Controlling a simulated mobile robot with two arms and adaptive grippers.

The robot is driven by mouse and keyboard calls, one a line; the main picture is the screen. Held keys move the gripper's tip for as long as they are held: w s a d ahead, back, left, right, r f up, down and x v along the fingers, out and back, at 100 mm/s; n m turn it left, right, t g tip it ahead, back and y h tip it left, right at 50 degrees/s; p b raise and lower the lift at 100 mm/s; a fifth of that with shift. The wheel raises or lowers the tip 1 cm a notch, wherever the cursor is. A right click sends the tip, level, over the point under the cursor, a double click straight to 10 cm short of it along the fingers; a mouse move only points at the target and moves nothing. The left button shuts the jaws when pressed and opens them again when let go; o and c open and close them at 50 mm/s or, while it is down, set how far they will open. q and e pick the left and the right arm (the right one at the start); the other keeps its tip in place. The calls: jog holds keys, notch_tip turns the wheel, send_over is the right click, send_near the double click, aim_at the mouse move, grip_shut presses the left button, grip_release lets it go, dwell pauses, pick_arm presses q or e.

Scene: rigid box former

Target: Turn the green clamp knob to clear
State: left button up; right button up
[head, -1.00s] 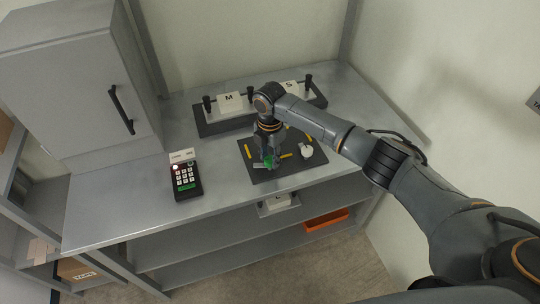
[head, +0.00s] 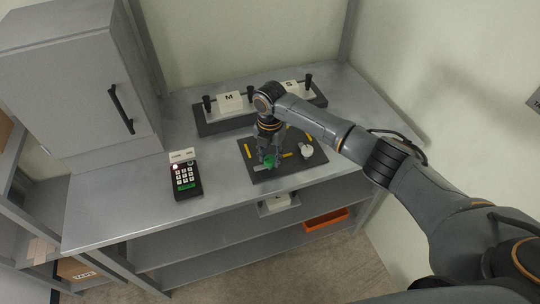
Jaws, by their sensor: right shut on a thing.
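The green clamp knob (head: 270,161) sits on the dark base plate (head: 283,173) of the fixture on the grey bench. My right gripper (head: 269,157) points down over the knob and is shut on it, hiding part of it. A light grey piece lies beside the knob on the plate. Yellow marks and a white round knob (head: 307,151) show on the plate to the right of my gripper. My left gripper is not in view.
A dark keypad box (head: 185,178) stands left of the plate. Behind it is a dark rack (head: 206,125) with blocks marked M (head: 229,101) and S. A grey cabinet (head: 75,90) stands at the left. An orange bin (head: 326,220) is on the shelf below.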

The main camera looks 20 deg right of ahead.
aim_at(270, 159)
jog(key=o, duration=1.1)
jog(key=shift+o, duration=0.2)
notch_tip(270, 159, up, 12)
